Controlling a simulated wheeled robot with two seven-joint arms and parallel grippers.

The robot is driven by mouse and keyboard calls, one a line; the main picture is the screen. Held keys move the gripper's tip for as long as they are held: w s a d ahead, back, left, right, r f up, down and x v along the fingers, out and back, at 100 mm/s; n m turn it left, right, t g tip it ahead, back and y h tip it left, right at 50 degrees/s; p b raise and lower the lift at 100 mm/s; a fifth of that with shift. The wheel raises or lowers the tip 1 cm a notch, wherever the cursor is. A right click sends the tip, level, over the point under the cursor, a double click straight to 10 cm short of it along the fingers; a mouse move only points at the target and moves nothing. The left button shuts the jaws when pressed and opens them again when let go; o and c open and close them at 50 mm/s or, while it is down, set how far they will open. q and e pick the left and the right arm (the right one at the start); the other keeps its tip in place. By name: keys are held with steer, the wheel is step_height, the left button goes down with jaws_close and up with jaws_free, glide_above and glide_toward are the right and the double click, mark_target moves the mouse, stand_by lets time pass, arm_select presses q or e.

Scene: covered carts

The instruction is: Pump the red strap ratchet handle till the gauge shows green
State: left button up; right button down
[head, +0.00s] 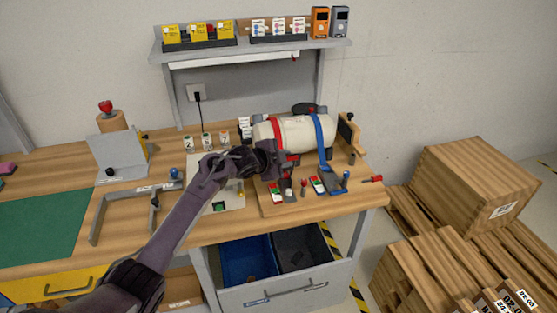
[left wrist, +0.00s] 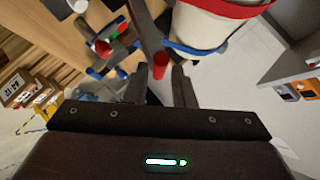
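A cream cylinder (head: 300,131) lies on a wooden board on the bench, with a red strap (head: 277,133) around its left part and a blue strap (head: 321,135) around its right. My left gripper (head: 279,158) is at the cylinder's front left, beside the red strap, and hides part of the ratchet there. In the left wrist view a red cylindrical grip (left wrist: 160,66) shows at my fingertips (left wrist: 165,88); whether they clamp it I cannot tell. Two small red-green-white gauges, left (head: 277,191) and right (head: 318,186), lie in front; their readings are too small to tell. My right gripper is not in view.
A grey clamp frame (head: 97,222) and a green mat (head: 45,228) are at left. An open drawer (head: 285,291) juts out below. Wooden crates (head: 475,182) stand at right.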

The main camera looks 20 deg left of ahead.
arm_select(q)
steer(key=b+v, duration=0.1)
steer(key=v, duration=0.6)
steer(key=shift+c, duration=0.3)
